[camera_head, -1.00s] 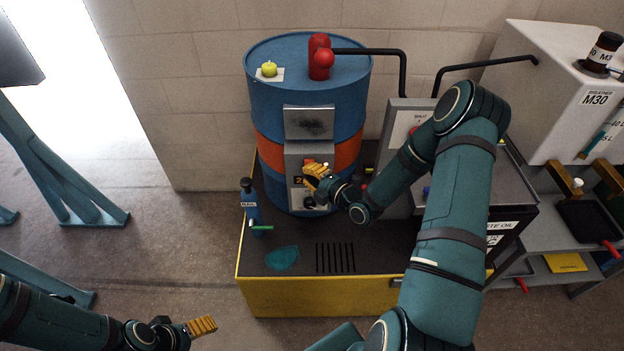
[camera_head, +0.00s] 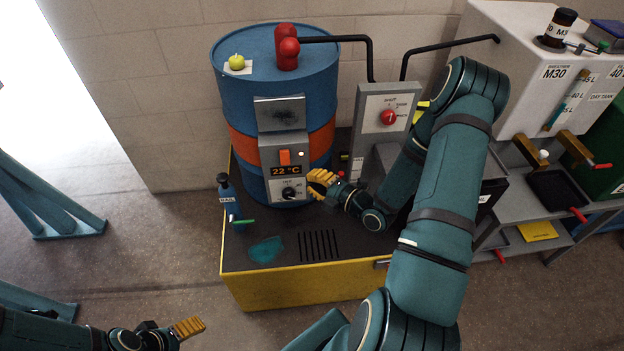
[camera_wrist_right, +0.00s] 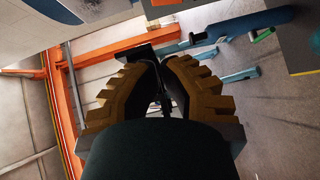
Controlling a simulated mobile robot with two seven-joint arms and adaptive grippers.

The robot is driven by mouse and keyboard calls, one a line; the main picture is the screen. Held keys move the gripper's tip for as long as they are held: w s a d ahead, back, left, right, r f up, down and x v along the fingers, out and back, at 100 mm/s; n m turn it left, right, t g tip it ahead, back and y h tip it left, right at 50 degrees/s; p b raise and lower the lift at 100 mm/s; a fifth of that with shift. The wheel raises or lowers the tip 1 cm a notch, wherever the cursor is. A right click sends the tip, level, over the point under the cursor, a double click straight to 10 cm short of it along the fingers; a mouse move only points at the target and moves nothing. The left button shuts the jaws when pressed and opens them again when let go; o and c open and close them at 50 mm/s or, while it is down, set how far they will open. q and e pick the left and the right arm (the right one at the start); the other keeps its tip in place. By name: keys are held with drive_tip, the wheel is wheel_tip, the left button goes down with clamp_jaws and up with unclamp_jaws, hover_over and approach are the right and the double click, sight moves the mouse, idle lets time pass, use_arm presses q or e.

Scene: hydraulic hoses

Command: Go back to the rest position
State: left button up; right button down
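My right gripper (camera_head: 322,184) is just right of the knob (camera_head: 290,193) on the blue drum's control panel (camera_head: 284,150), apart from it as far as I can tell. Its ridged yellow fingers come together at the tips and hold nothing visible. My right arm reaches across the yellow-edged platform (camera_head: 300,290).
The blue drum (camera_head: 232,95) stands on the platform, beside a blue bottle (camera_head: 228,198). A grey box with a red rotary switch (camera_head: 388,118) is behind my right forearm. A shelf cart (camera_head: 500,240) stands right. The floor at left is mostly open.

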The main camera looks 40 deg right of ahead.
drive_tip(key=a+f+m+g, duration=0.4)
drive_tip(key=a+m, duration=0.2)
drive_tip(key=a, duration=0.2)
drive_tip(key=a+f+m+g, duration=0.4)
drive_tip(key=a+m, duration=0.2)
drive_tip(key=a, duration=0.1)
drive_tip(key=s+a+f+m+g, duration=0.2)
drive_tip(key=s+a+m+g, duration=0.4)
drive_tip(key=s+a+m, duration=0.3)
drive_tip(key=shift+s+a+f+g, duration=0.4)
drive_tip(key=shift+s+a, duration=0.55)
drive_tip(key=shift+s, duration=0.3)
